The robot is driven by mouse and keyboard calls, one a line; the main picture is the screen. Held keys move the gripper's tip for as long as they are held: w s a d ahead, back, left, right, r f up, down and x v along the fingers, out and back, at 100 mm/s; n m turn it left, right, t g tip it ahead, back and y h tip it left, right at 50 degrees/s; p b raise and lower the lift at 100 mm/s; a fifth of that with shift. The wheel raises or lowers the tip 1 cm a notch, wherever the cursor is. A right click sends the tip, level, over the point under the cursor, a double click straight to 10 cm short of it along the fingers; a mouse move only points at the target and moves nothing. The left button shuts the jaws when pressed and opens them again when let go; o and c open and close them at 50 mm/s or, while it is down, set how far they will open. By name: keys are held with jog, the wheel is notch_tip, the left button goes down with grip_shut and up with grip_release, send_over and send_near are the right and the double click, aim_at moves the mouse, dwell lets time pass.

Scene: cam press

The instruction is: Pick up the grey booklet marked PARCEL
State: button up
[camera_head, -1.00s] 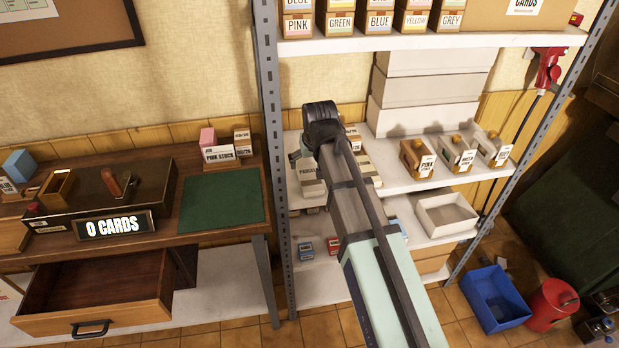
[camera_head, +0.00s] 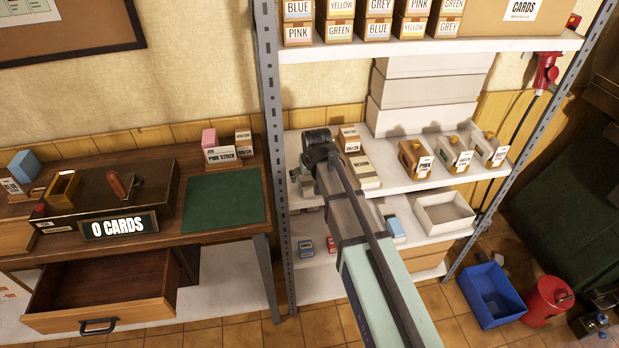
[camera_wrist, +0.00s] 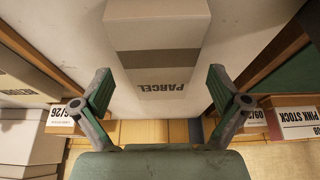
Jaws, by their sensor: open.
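The grey booklet marked PARCEL (camera_wrist: 160,68) lies on a pale shelf in the wrist view, its lettering upside down and facing me. My gripper (camera_wrist: 160,88) is open, with one finger on each side of the booklet's near end, and neither finger appears to touch it. In the head view my gripper (camera_head: 305,172) is at the left end of the middle shelf (camera_head: 400,178), and my arm hides most of the booklet there.
Beside it on the shelf stand more stacked booklets (camera_head: 362,170) and card boxes (camera_head: 348,138). A shelf upright (camera_head: 275,150) stands close on the left. The desk with a green mat (camera_head: 224,198) lies beyond it. An open white tray (camera_head: 443,212) sits right.

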jog(key=shift+w+f, duration=0.1)
jog(key=shift+f, duration=0.2)
jog(key=shift+c, duration=0.4)
jog(key=c, duration=1.3)
jog(key=shift+o, duration=0.2)
jog(key=shift+r, duration=0.1)
